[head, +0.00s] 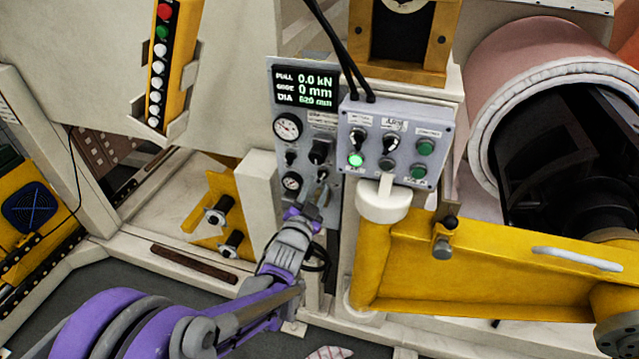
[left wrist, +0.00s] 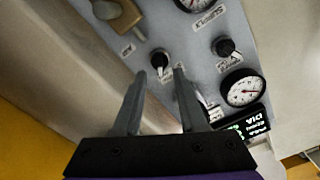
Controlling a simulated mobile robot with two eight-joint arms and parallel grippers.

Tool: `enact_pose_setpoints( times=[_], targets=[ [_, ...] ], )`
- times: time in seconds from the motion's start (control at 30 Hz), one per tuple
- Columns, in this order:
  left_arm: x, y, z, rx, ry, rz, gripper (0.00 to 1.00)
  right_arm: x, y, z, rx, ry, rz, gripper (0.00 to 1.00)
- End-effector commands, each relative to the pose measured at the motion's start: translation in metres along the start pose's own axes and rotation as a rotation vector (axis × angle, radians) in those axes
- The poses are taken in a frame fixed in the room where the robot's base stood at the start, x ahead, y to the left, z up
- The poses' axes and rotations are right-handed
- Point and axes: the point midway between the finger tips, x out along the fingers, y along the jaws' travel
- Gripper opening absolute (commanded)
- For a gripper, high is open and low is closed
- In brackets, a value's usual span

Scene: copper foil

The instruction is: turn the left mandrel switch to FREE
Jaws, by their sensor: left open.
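A small black knob with a white pointer (left wrist: 160,60) sits on the grey panel (left wrist: 180,45) in the left wrist view. Its pointer faces down in that picture, and its label is too small to read. My left gripper (left wrist: 162,78) is open, its two fingertips on either side of the knob in the picture; I cannot tell whether they touch it. In the head view the left gripper (head: 318,192) is at the lower right of the gauge panel (head: 276,100) and partly covers it. A second black knob (left wrist: 224,46) is beside a gauge. My right gripper is not in view.
A brass-coloured fitting (left wrist: 120,15) sticks out near the left finger's side. A grey control box (head: 414,150) with green lamps hangs right of the panel, above a yellow arm (head: 470,270). A pale post (head: 262,190) stands just left of the panel.

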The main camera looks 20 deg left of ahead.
Motion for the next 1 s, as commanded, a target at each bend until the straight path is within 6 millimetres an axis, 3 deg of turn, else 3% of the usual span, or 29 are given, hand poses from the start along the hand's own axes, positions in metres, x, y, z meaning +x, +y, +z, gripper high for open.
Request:
enact_pose_setpoints(
  times=[0.2, 0.4, 1.0],
  targets=[
    [-0.047, 0.001, 0.001, 0.000, -0.001, 0.000, 0.41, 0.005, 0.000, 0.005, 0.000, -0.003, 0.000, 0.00],
    [-0.071, 0.000, 0.001, 0.002, 0.000, 0.000, 0.41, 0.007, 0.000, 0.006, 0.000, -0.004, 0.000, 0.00],
    [-0.076, 0.000, 0.000, -0.001, -0.004, 0.001, 0.41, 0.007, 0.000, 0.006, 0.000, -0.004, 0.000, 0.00]
  ],
)
